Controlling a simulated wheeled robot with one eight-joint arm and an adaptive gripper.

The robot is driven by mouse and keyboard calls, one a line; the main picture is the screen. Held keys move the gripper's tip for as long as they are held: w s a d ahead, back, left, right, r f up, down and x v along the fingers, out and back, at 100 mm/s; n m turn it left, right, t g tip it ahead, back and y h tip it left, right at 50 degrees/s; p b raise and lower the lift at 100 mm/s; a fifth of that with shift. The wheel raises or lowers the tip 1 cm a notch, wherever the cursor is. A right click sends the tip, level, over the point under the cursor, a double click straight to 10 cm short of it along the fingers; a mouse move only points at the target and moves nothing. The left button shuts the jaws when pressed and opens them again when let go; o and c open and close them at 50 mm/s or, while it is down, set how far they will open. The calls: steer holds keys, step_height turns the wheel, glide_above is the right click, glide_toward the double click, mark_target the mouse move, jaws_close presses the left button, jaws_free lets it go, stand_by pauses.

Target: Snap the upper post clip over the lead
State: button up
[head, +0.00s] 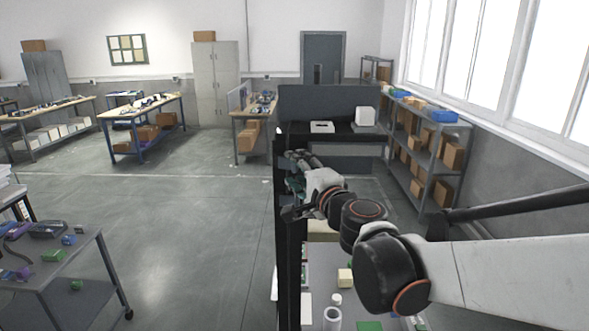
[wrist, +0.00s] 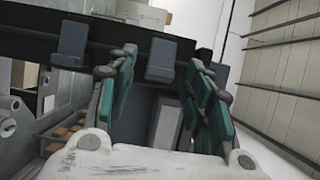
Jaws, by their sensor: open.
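My gripper (head: 298,188) is beside a tall black post (head: 287,235) in the head view, and my arm hides part of that area. In the wrist view my gripper (wrist: 163,66) is open, its two teal-padded fingers apart. A grey clip-like block (wrist: 161,58) on the dark post (wrist: 110,42) shows between the fingertips; I cannot tell whether they touch it. A similar grey block (wrist: 72,44) sits further left on the post. A third grey piece is partly hidden behind the right finger. I cannot make out the lead, or which block is the upper clip.
A bench below my arm holds a white cylinder (head: 332,318), a pale yellow block (head: 345,278) and green pieces. A grey cart (head: 60,275) stands at left. Shelves (head: 420,150) with boxes line the right wall. The floor (head: 185,225) left of the post is clear.

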steer(key=shift+w+a, duration=0.15)
steer(key=shift+w, duration=0.15)
steer(key=c, duration=1)
steer(key=shift+w+d+n+g+y+b, duration=0.35)
steer(key=shift+n+y, duration=0.25)
steer(key=shift+y, duration=0.2)
steer(key=shift+c, duration=0.4)
steer(key=shift+s+a, duration=0.1)
steer(key=o, duration=1.1)
